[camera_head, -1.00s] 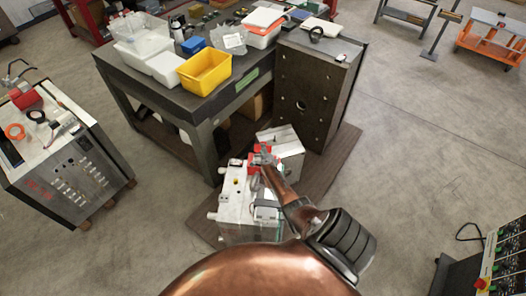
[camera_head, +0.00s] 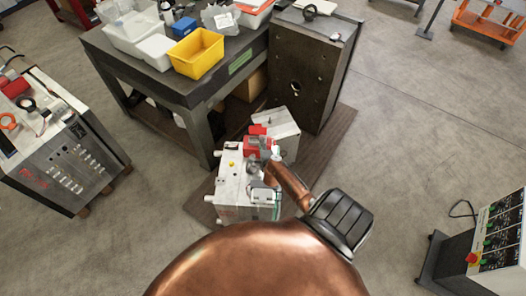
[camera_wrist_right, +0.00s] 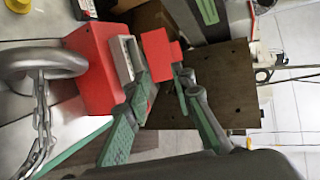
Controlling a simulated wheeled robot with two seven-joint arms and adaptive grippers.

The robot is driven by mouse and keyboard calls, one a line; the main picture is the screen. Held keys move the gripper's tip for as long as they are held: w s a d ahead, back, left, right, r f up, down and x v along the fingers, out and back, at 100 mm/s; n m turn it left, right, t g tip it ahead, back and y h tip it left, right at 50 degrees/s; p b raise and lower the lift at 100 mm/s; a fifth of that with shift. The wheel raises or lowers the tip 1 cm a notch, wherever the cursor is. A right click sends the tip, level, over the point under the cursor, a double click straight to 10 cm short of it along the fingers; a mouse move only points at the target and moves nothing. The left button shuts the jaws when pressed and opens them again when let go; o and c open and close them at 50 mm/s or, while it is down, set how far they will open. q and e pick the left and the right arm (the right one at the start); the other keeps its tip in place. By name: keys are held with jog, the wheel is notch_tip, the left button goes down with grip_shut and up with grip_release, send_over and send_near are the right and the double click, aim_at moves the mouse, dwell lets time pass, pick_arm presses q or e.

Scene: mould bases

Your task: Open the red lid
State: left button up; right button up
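In the right wrist view, a red box (camera_wrist_right: 91,70) has a grey metal part (camera_wrist_right: 122,58) at its side. The red lid (camera_wrist_right: 160,56) stands out beyond that part, apart from the box's main body. My right gripper (camera_wrist_right: 163,78) has its fingers spread, with the lid's lower part between them in the picture. I cannot tell whether a finger touches it. In the head view, the red box (camera_head: 256,147) sits on a white mould base (camera_head: 233,183), with the lid (camera_head: 257,129) behind it. My right gripper (camera_head: 275,157) is beside the box. My left gripper is not in view.
A grey block (camera_head: 284,131) stands behind the mould base on a brown pallet (camera_head: 325,150). A dark workbench (camera_head: 180,82) with a yellow bin (camera_head: 196,54) and a tall dark plate (camera_head: 304,65) stand behind. A chain (camera_wrist_right: 41,105) hangs from a metal ring in the wrist view.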

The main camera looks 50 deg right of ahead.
jog(key=shift+s+a, duration=0.6)
jog(key=shift+s, duration=0.25)
jog(key=shift+s+a, duration=0.6)
jog(key=shift+s, duration=0.2)
jog(key=shift+c, duration=0.4)
